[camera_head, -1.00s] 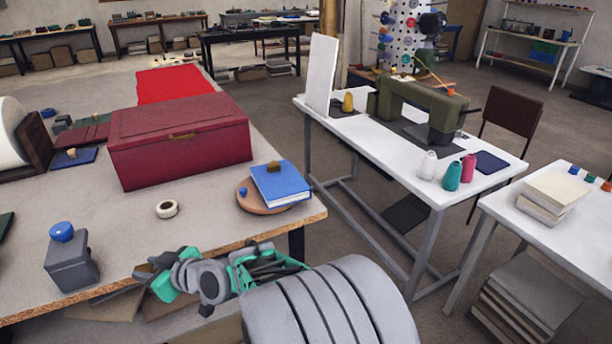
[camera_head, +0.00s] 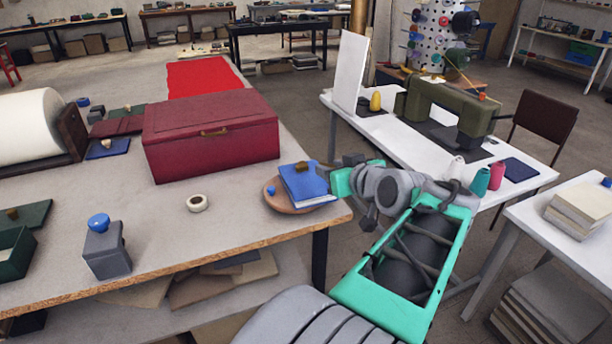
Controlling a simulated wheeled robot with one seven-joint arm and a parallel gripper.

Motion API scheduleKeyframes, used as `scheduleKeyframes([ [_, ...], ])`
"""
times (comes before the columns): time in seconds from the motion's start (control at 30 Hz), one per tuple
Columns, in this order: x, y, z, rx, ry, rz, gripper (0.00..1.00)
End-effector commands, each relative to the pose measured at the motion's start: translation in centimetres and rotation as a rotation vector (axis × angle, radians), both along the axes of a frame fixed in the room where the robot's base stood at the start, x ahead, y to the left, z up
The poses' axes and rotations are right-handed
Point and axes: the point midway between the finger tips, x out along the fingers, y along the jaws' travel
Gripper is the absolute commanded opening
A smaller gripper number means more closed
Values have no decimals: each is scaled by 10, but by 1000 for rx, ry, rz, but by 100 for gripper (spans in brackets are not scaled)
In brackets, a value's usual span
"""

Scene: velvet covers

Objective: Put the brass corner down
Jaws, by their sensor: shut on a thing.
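My gripper (camera_head: 336,170) is at the right edge of the blue book, just right of a small brass piece on its cover. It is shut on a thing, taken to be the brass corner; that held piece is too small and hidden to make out. The blue book (camera_head: 310,186) lies on a round brown board (camera_head: 281,198) at the table's right corner. The small brass piece (camera_head: 303,167) rests on the book. I cannot tell whether the gripper touches the book.
The dark red box (camera_head: 210,140) stands left of the book. A white ring (camera_head: 198,203) and a grey block with a blue knob (camera_head: 106,250) are on the worktable (camera_head: 165,235). A white table (camera_head: 345,108) with a sewing machine (camera_head: 440,105) stands to the right.

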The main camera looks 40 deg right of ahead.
Motion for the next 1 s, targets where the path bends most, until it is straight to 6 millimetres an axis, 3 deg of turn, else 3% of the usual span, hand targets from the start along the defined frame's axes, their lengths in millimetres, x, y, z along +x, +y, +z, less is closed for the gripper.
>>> scheduleKeyframes([
  [0.07,-13,-11,8,0,0,-30,0],
  [0.17,-10,-16,8,4,0,-36,0],
  [0.47,64,-49,-28,7,2,-32,0],
  [0.6,88,-61,-61,7,3,-35,0],
  [0.87,110,-73,-90,3,0,-38,0],
  [1.0,110,-73,-115,5,1,-39,0],
])
